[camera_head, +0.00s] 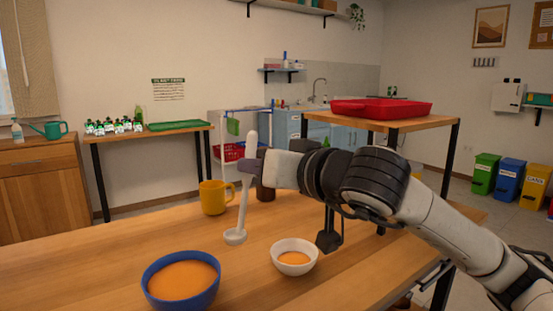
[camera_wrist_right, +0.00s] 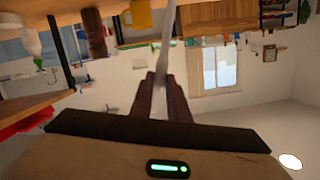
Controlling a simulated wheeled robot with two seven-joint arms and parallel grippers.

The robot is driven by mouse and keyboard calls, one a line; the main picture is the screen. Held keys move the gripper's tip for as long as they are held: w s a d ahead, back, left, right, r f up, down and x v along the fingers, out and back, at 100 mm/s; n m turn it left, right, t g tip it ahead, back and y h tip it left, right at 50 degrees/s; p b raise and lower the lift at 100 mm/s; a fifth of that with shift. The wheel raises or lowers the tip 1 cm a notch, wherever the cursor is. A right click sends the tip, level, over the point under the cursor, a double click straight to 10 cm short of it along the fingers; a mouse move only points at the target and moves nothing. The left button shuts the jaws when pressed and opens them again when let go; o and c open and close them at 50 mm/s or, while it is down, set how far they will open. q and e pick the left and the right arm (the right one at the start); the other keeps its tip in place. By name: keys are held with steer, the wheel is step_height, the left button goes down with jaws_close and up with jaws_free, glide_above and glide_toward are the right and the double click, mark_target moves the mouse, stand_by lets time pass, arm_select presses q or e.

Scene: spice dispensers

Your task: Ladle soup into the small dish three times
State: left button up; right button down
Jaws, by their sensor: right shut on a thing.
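My right gripper (camera_head: 250,168) is shut on the white ladle (camera_head: 242,205), holding its handle nearly upright, tilted slightly. The ladle's cup (camera_head: 235,237) hangs between the blue bowl and the small dish, low over the table; I cannot tell whether it holds soup. In the right wrist view the gripper's fingers (camera_wrist_right: 160,98) close around the ladle handle (camera_wrist_right: 163,58). The blue bowl (camera_head: 152,293) holds orange soup (camera_head: 182,279). The small white dish (camera_head: 294,268), to the right of the ladle cup, has some orange soup (camera_head: 294,258) in it. My left gripper is out of view.
A yellow mug (camera_head: 212,198) stands behind the ladle, with a dark brown cup (camera_head: 265,192) to its right, partly hidden by the gripper. A red tray (camera_head: 381,109) rests on a raised wooden stand (camera_head: 405,124) at the right. The wooden table (camera_head: 90,265) is clear at front left.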

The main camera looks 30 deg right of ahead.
steer(key=a, duration=1)
steer(key=shift+w+a, duration=0.15)
steer(key=shift+w, duration=0.3)
